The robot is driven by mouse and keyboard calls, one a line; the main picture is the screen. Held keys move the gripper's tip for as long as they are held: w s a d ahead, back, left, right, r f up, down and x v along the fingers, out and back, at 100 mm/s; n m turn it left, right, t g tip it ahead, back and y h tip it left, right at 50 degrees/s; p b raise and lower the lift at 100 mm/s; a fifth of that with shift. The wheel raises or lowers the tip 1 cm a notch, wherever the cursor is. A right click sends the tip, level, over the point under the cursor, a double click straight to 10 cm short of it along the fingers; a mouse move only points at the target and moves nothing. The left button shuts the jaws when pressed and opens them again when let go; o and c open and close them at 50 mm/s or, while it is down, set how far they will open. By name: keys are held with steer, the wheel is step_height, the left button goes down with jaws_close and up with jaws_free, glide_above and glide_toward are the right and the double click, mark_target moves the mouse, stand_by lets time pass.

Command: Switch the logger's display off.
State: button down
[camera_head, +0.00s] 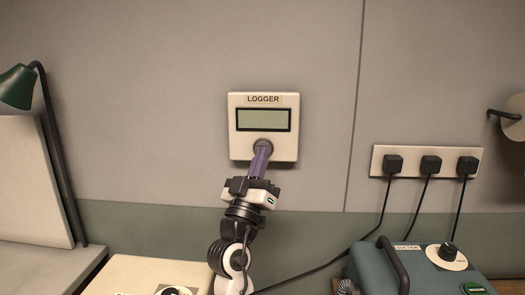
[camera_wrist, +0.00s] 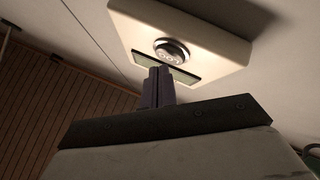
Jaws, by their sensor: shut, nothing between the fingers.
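The logger (camera_head: 289,140) is a cream square box on the grey wall, with a label at its top. Its display (camera_head: 263,119) is a blank grey-green panel with a dark frame. A round grey button (camera_head: 257,147) sits below the display, partly hidden behind my fingertips in the head view. The wrist view shows the logger (camera_wrist: 215,45), its button (camera_wrist: 171,49) and a dark greenish display strip (camera_wrist: 187,75). My gripper (camera_head: 264,146) is shut and empty, its purple fingers pointing at the button area. In the wrist view the fingertips (camera_wrist: 160,71) overlap the display's edge; contact cannot be told.
A socket strip (camera_head: 412,167) with three black plugs is on the wall at right, cables hanging down. A blue suction box (camera_head: 410,262) with a handle and knob stands below it. A green lamp (camera_head: 18,87) is at far left. The wall around the logger is clear.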

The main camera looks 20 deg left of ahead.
steer(key=shift+s+d+p, duration=0.1)
steer(key=shift+s+d, duration=0.15)
steer(key=shift+s, duration=0.7)
steer(key=shift+s+d+p, duration=0.15)
steer(key=shift+s+d, duration=0.15)
steer(key=shift+s, duration=0.65)
steer(key=shift+s+d+p, duration=0.1)
steer(key=shift+s+d, duration=0.15)
steer(key=shift+s, duration=0.7)
